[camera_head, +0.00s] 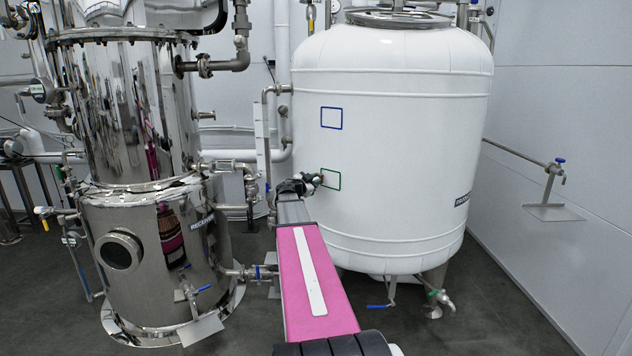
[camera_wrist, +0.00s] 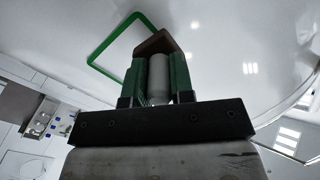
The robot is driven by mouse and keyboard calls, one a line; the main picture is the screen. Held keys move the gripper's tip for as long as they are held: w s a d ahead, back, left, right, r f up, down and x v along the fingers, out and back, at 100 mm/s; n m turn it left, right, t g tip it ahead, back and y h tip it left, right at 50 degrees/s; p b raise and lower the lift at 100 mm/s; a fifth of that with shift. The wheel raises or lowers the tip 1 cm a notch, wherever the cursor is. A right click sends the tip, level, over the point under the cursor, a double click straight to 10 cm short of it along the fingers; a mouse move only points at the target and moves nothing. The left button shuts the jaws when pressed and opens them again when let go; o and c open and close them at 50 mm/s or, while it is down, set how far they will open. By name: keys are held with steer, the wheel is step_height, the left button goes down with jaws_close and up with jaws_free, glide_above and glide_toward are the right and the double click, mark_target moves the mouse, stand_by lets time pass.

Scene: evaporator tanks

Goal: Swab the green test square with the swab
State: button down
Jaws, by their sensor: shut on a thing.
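The green test square (camera_head: 340,181) is a thin green outline on the side of the white tank. It also shows in the wrist view (camera_wrist: 112,38), with its lower right part hidden behind my gripper. My gripper (camera_head: 316,181) is at the square's left side in the head view. In the wrist view my gripper (camera_wrist: 157,72) is shut on the swab (camera_wrist: 158,85), a grey cylinder between green fingers. A brown tip (camera_wrist: 155,44) shows beyond the fingers and overlaps the square's area. I cannot tell whether the tip touches the tank.
The white tank (camera_head: 400,130) also bears a blue outlined square (camera_head: 331,107) above the green one. A shiny steel vessel (camera_head: 140,110) with pipes and valves stands on the left. Open floor (camera_head: 480,310) lies at the lower right.

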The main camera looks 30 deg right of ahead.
steer(key=shift+v, duration=2.3)
steer(key=v, duration=0.3)
steer(key=w+a+r+n+t+y, duration=0.1)
steer(key=w+a+n+t+y, duration=0.3)
steer(key=a, duration=0.5)
steer(key=w+a+r+n+t+y, duration=0.25)
steer(key=a+t, duration=0.25)
steer(key=a, duration=0.4)
steer(key=a+r+n+t+y, duration=0.1)
steer(key=a+r+n+y, duration=0.2)
steer(key=a, duration=0.7)
steer(key=w+a+r+n+t+y, duration=0.1)
steer(key=a+r+n+y, duration=0.3)
steer(key=a+r+y, duration=0.3)
steer(key=shift+w+a+r+t, duration=0.3)
steer(key=shift+a+r, duration=0.9)
steer(key=shift+a, duration=0.3)
